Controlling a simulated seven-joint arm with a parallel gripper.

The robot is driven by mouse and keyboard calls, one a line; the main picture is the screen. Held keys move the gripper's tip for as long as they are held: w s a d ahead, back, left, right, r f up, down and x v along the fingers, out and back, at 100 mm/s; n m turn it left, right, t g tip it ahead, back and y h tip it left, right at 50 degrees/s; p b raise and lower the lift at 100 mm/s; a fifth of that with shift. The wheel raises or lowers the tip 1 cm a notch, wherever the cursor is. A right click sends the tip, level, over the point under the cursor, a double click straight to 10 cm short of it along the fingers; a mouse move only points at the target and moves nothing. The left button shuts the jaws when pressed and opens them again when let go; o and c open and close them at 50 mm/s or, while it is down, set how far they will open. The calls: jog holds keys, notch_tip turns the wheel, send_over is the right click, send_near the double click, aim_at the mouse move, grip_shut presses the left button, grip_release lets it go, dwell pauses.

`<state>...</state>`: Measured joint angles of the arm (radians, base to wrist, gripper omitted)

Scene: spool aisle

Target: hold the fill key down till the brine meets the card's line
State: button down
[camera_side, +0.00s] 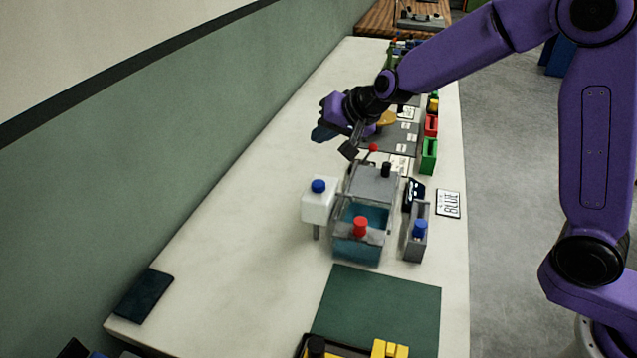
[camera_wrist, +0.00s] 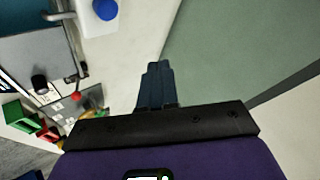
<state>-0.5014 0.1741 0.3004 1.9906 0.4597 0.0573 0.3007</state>
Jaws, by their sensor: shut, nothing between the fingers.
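A clear tank (camera_side: 391,213) holds teal brine (camera_side: 352,218); a red key or knob (camera_side: 360,226) shows at its front. A grey stand with a blue key (camera_side: 420,227) is to its right. A white box with a blue cap (camera_side: 318,186) is at its left; the cap also shows in the wrist view (camera_wrist: 105,9). I cannot tell which is the fill key. A card reading "BLUE" (camera_side: 448,204) lies to the right; no level line is readable. My gripper (camera_side: 348,150) is shut and empty, above and behind the tank, touching no key; its fingers show in the wrist view (camera_wrist: 156,75).
A red-tipped lever (camera_side: 373,148) and a black knob (camera_side: 386,170) are close to my gripper. Green and red blocks (camera_side: 429,156) line the right edge. A green mat (camera_side: 380,308) lies in front. The bench's left side is mostly clear, with a dark pad (camera_side: 144,295) near its edge.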

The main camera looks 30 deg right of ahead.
dwell(0.4)
send_near(314, 181)
jog(key=shift+w+a+f, duration=0.25)
jog(key=shift+w+f, duration=0.2)
jog(key=shift+w, duration=0.3)
jog(key=shift+w+a+f, duration=0.25)
jog(key=shift+w+f, duration=0.15)
jog(key=shift+w, duration=0.4)
jog(key=shift+w+a+f, duration=0.25)
jog(key=shift+w+f, duration=0.2)
jog(key=shift+w, duration=0.3)
jog(key=shift+f, duration=0.1)
dwell(0.5)
jog(key=shift+f, duration=0.3)
jog(key=shift+f, duration=0.6)
dwell(3.4)
